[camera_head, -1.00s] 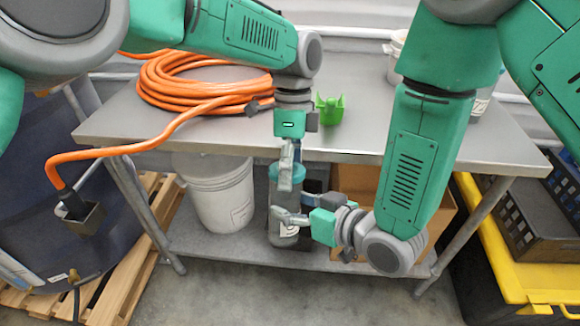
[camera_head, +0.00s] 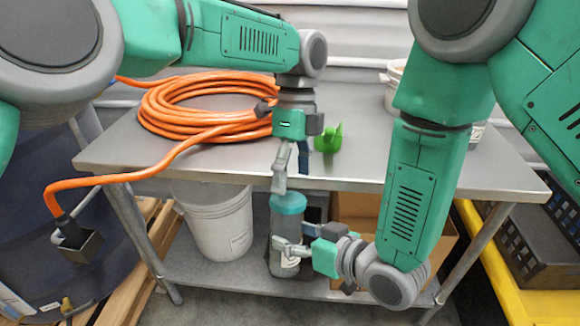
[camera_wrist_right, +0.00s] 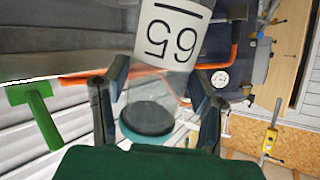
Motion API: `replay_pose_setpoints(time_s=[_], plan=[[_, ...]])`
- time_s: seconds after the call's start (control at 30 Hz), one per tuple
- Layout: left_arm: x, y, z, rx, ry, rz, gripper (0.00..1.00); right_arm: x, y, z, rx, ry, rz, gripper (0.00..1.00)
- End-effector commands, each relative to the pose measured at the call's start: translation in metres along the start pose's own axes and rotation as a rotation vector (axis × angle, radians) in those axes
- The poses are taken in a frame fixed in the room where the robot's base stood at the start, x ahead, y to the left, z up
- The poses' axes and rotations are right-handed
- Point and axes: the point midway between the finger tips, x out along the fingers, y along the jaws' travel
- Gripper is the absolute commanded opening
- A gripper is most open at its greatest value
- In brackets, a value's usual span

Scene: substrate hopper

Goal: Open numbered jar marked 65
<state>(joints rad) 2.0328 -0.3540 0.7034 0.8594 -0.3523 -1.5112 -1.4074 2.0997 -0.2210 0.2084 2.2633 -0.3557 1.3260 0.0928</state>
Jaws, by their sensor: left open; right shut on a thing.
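A clear jar (camera_head: 283,266) with a teal lid (camera_head: 288,203) stands upright in front of the table's front edge. Its white label (camera_wrist_right: 173,32) reads 65, upside down in the right wrist view. My right gripper (camera_head: 288,249) is shut on the jar body from the right, below the lid; its two fingers (camera_wrist_right: 158,100) flank the jar in the wrist view. My left gripper (camera_head: 280,188) is open, pointing down just above the lid. Whether its fingertips touch the lid I cannot tell. The lid sits on the jar.
The steel table (camera_head: 350,160) carries an orange hose coil (camera_head: 160,122), a green item (camera_head: 328,140) and white buckets at back right. A white bucket (camera_head: 213,215) and a cardboard box (camera_head: 360,212) stand below. The hose hangs off at left. A yellow-topped bin stands at right.

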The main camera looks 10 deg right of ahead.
Motion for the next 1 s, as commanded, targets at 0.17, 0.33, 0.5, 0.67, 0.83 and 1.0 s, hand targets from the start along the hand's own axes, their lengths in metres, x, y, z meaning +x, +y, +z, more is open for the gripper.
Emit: replay_pose_setpoints(time_s=[0.17, 0.33, 0.5, 0.67, 0.83, 1.0], plan=[[-0.012, 0.001, -0.003, 0.389, 0.000, 0.005, 0.76, 0.000, 0.000, -0.001, 0.000, 0.001, 0.000, 0.00], [-0.023, 0.002, 0.001, 0.663, -0.010, 0.001, 0.76, 0.000, 0.000, -0.001, 0.000, 0.001, 0.000, 0.00], [-0.026, 0.002, 0.004, 0.782, -0.016, -0.001, 0.76, 0.000, 0.000, -0.001, 0.000, 0.002, 0.000, 0.00], [-0.010, 0.002, 0.005, 0.798, -0.017, 0.001, 0.76, 0.000, 0.000, -0.001, 0.000, 0.002, 0.000, 0.00], [0.018, 0.002, 0.005, 0.795, -0.017, 0.000, 0.76, 0.000, 0.000, -0.001, 0.000, 0.002, 0.000, 0.00], [0.039, 0.002, 0.006, 0.793, -0.017, -0.002, 0.76, 0.000, 0.000, -0.001, 0.000, 0.002, 0.000, 0.00]])
